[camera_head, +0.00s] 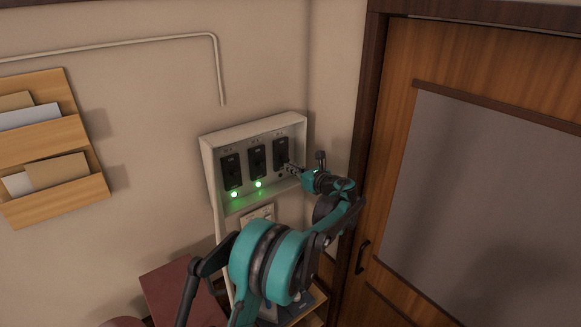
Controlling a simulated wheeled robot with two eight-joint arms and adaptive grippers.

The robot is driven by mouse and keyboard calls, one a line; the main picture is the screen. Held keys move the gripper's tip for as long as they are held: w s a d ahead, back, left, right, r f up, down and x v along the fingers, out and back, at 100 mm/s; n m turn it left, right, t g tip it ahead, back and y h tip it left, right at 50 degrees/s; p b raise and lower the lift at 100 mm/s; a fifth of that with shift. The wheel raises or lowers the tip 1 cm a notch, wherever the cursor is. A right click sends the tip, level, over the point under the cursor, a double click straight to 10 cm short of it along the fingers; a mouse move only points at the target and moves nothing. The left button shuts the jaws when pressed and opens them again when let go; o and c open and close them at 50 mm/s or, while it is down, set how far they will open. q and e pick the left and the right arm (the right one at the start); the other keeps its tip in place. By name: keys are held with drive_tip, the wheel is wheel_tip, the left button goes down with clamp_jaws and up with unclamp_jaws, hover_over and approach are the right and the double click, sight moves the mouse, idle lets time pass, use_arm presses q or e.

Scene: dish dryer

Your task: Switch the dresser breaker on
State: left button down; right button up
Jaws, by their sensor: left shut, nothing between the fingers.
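A pale breaker box (211,190) is fixed to the wall and holds three black breakers in a row: a left breaker (231,171), a middle breaker (257,160) and a right breaker (281,150). Green lights glow below the left and middle ones. No green light shows below the right one. I cannot read the labels to tell which is the dresser breaker. My left gripper (291,167) is shut and empty, with its tips at the lower part of the right breaker. I cannot tell if they touch it. My right gripper is not in view.
A wooden door (398,130) with a grey panel and dark handle (362,257) stands to the right. A wooden letter rack (55,205) with papers hangs at left. A conduit (150,40) runs above. A dark red surface (170,285) lies below the box.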

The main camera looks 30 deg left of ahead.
sight(286, 159)
use_arm(q)
wheel_tip(286, 159, up, 3)
drive_tip(key=h+p, duration=0.2)
drive_tip(key=g+h+p, duration=0.1)
drive_tip(key=h+p, duration=0.1)
drive_tip(key=shift+s+d+g, duration=0.1)
drive_tip(key=shift+s+g, duration=0.05)
drive_tip(key=shift+g, duration=0.15)
drive_tip(key=shift+f+b, duration=0.3)
drive_tip(key=shift+f, duration=0.1)
drive_tip(key=shift+d+r, duration=0.1)
drive_tip(key=shift+r+p, duration=0.5)
drive_tip(key=shift+r, duration=0.2)
